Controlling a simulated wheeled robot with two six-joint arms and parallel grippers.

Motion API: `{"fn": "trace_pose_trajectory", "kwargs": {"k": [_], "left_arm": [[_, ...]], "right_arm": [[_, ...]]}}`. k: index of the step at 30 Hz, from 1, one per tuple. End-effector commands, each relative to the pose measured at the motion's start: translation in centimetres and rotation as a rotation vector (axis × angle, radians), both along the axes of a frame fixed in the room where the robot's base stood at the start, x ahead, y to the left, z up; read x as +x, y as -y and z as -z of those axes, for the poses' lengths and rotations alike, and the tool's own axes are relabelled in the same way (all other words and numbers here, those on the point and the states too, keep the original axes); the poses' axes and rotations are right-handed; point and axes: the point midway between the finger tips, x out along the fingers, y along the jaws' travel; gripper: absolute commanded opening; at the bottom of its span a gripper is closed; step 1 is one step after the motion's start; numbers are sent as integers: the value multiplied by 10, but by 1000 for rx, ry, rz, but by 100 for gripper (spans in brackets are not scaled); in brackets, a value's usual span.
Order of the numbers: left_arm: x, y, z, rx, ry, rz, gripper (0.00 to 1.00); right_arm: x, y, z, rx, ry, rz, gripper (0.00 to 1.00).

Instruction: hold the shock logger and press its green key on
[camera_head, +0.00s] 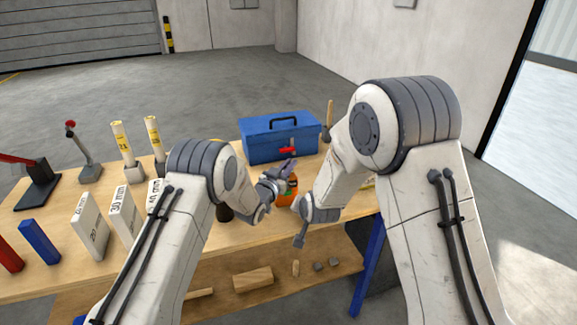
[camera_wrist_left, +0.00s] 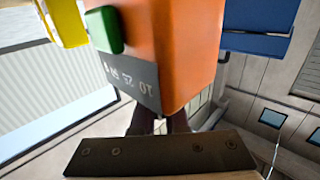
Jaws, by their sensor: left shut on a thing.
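The shock logger (camera_head: 288,192) is an orange block, held in front of the blue toolbox in the head view. My left gripper (camera_head: 283,180) is shut on it. In the left wrist view the logger (camera_wrist_left: 180,45) fills the upper middle, close to the camera. Its green key (camera_wrist_left: 104,30) sticks out at the upper left of the orange body, above a dark label with numbers (camera_wrist_left: 132,82). My right gripper (camera_head: 301,238) is just right of the logger and lower in the head view, apart from the key as far as I can see. Its jaw opening is unclear.
The blue toolbox (camera_head: 262,144) stands at the back of the wooden table (camera_head: 85,276). Marked white blocks (camera_head: 90,224), red and blue bars and yellow-topped tools (camera_head: 119,138) stand on the left. A lower shelf (camera_head: 312,282) holds wood pieces. My arms cover much of the table.

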Motion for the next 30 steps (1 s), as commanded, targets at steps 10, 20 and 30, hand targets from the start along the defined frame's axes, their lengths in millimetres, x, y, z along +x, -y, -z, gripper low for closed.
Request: {"fn": "trace_pose_trajectory", "kwargs": {"k": [10, 20, 30], "left_arm": [[0, 0, -1, -1, 2, 0, 0], [0, 0, -1, 0, 1, 0, 47], [-12, -6, 0, 0, -1, 0, 47]], "right_arm": [[-4, 1, 0, -1, 0, -1, 0], [-4, 1, 0, -1, 0, -1, 0], [-4, 1, 0, -1, 0, -1, 0]]}}
